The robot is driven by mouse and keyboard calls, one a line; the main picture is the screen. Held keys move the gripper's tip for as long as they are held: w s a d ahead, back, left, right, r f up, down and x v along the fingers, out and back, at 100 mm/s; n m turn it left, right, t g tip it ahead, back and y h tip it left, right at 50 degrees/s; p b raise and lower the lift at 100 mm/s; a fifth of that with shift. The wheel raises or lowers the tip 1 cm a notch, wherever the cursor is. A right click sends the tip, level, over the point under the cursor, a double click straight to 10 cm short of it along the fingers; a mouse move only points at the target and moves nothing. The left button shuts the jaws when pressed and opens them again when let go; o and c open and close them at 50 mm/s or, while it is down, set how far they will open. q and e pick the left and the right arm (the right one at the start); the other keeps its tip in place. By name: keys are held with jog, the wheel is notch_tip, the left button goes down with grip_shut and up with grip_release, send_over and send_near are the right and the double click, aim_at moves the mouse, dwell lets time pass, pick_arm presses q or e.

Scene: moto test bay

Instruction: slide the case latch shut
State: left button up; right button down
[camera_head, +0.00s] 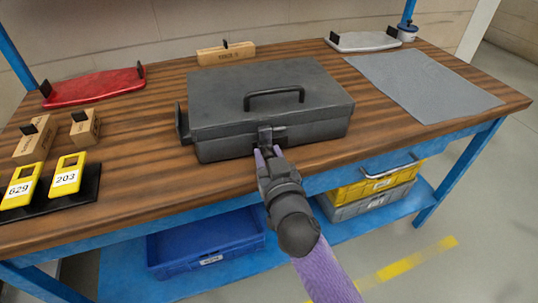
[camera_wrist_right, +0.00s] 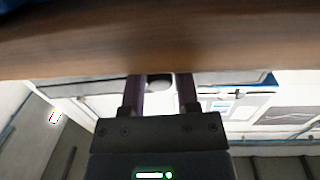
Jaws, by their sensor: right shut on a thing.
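The dark grey case (camera_head: 262,100) lies closed on the wooden bench, with its handle on the lid. The case latch (camera_head: 265,135) is a small dark part at the middle of its front side. My right gripper (camera_head: 267,152) reaches it from the front, shut on the latch, its purple fingers at the lower part. In the wrist view my right gripper (camera_wrist_right: 160,90) has a dark rounded piece between its fingers. The fingers partly hide the latch, so its exact slide position cannot be told. My left gripper is not in view.
The wooden bench (camera_head: 130,150) has a grey mat (camera_head: 425,85) at right, a red tray (camera_head: 93,87) at back left, and yellow tags (camera_head: 68,175) on a black stand at left. Blue (camera_head: 205,245) and yellow (camera_head: 370,188) bins sit below. Bench is clear around the case front.

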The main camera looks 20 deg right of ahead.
aim_at(280, 141)
jog(key=shift+d, duration=0.1)
jog(key=shift+s+d+r+p, duration=0.1)
jog(key=shift+d+p, duration=0.5)
jog(key=shift+d, duration=0.95)
